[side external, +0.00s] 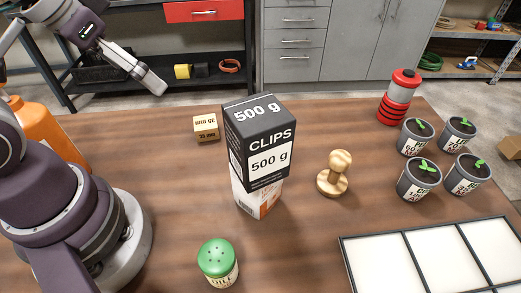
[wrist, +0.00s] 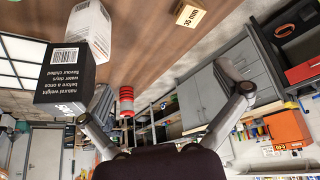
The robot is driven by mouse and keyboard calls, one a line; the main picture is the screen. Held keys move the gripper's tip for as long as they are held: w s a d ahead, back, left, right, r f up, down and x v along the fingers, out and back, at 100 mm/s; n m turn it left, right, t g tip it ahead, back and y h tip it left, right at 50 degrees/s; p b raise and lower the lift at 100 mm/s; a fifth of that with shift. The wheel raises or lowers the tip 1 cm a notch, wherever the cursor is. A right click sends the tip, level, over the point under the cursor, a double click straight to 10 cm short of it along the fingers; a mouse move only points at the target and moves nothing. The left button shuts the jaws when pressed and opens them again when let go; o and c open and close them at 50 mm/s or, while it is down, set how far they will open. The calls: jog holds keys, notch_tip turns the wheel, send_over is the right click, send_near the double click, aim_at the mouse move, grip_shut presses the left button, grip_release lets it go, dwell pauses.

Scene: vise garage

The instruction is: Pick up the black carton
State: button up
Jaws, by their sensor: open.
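The black carton (side external: 256,145), marked "CLIPS 500 g", stands upright on top of a white and orange carton (side external: 257,200) near the middle of the wooden table. In the wrist view, which looks upside down, the black carton (wrist: 64,80) is at the left with the white carton (wrist: 91,28) against it. My gripper (side external: 152,80) is at the upper left in the side view, apart from the black carton. In the wrist view my gripper (wrist: 163,78) has its fingers spread wide with nothing between them.
A small "35 mm" box (side external: 206,127) stands behind left of the stack, a wooden stamp (side external: 335,174) to its right, and a green-topped shaker (side external: 218,262) in front. Several potted seedlings (side external: 419,178), a red-black bottle (side external: 399,97), a tray (side external: 345,262) and an orange bottle (side external: 45,130) stand farther out.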

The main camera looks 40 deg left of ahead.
jog(key=w+d+r+n+g, duration=0.3)
jog(key=w+d+r+n, duration=0.1)
jog(key=d+n, duration=0.2)
jog(key=r+n+g, duration=0.1)
jog(key=n+g, duration=0.2)
jog(key=n, duration=0.4)
send_over(257, 112)
jog(key=shift+s+a, duration=0.1)
jog(key=shift+a, duration=0.05)
jog(key=shift+n, duration=0.3)
notch_tip(257, 112, down, 9)
jog(key=shift+f, duration=0.6)
jog(key=shift+w, duration=0.2)
jog(key=shift+c, duration=0.3)
jog(key=c, duration=1.2)
jog(key=shift+r, duration=0.1)
